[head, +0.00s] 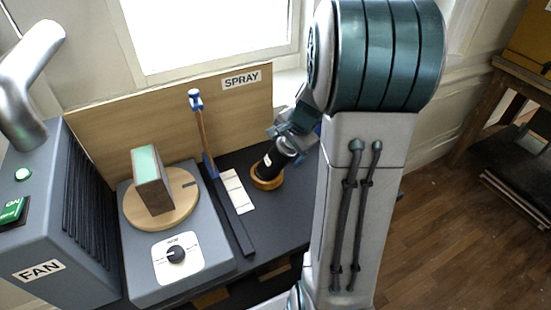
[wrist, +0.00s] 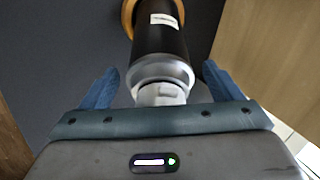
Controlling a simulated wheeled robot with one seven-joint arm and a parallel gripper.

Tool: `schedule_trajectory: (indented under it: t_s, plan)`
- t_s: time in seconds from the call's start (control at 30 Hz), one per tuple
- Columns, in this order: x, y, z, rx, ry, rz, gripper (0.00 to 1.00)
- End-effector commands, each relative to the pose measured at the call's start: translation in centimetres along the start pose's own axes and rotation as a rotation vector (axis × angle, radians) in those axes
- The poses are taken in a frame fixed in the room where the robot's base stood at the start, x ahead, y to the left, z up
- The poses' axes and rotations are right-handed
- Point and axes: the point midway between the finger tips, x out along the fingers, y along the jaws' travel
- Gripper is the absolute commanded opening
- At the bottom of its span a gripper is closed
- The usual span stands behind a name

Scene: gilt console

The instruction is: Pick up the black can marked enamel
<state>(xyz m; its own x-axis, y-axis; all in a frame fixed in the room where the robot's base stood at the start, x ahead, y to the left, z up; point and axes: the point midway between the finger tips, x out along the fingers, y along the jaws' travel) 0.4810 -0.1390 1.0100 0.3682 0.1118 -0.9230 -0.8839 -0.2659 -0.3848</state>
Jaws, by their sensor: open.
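The black can (head: 271,163) stands on a round wooden coaster (head: 268,179) at the right of the dark tabletop. It has a silver shoulder, a pale cap and a small white label too small to read. In the wrist view the can (wrist: 158,38) comes up from the top, with its cap pointing at my gripper (wrist: 160,88). The two blue fingers are open, one on each side of the cap and silver shoulder, with gaps showing on both sides. In the head view my gripper (head: 291,128) is at the can's top, partly hidden by my arm.
A wooden board marked SPRAY (head: 180,115) stands behind the can. To the left are a blue-and-wood upright (head: 203,135), a white card (head: 237,192), a grey turntable unit (head: 180,270) bearing a block (head: 151,180), and a grey FAN box (head: 75,235).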

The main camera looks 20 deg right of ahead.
Motion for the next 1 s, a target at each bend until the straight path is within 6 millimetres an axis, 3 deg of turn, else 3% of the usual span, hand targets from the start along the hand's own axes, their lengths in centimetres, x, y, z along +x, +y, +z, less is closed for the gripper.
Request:
schedule_trajectory:
  t_s: [0.27,0.53,0.6,0.87,1.0]
  plan:
    - [0.2,0.0,0.0,0.000,0.001,-0.001,0.82]
    - [0.2,0.0,0.0,0.000,0.001,-0.001,0.07]
    - [0.1,-0.1,-0.1,0.000,0.002,-0.002,0.00]
    - [-0.1,-0.2,-0.1,0.000,0.002,-0.003,0.00]
    - [-1.2,-0.7,-0.1,-0.002,0.004,-0.006,0.00]
